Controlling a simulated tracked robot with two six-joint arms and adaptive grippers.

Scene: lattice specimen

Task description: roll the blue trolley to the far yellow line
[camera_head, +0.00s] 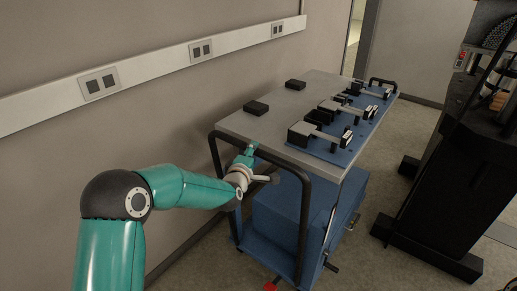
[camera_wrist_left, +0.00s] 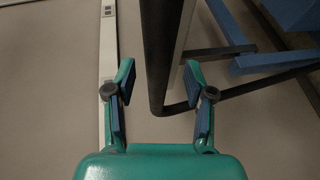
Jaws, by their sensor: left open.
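The blue trolley (camera_head: 290,215) stands beside the left wall, with a grey top (camera_head: 232,122) and a black tubular push handle (camera_head: 305,225) at its near end. My left gripper (camera_head: 258,166) is at this handle, with its fingers apart. In the left wrist view, a black handle bar (camera_wrist_left: 158,50) runs between the open fingers of the left gripper (camera_wrist_left: 158,68), and neither finger visibly closes on it. My right gripper is not in view. No yellow line shows in either view.
Blue plate with clamp-like fixtures (camera_head: 352,135) and two black blocks (camera_head: 256,107) (camera_head: 295,84) lie on the trolley top. A large black machine (camera_head: 450,190) with feet stands to the right. A wall rail with sockets (camera_head: 150,66) runs along the left. Floor shows between trolley and machine.

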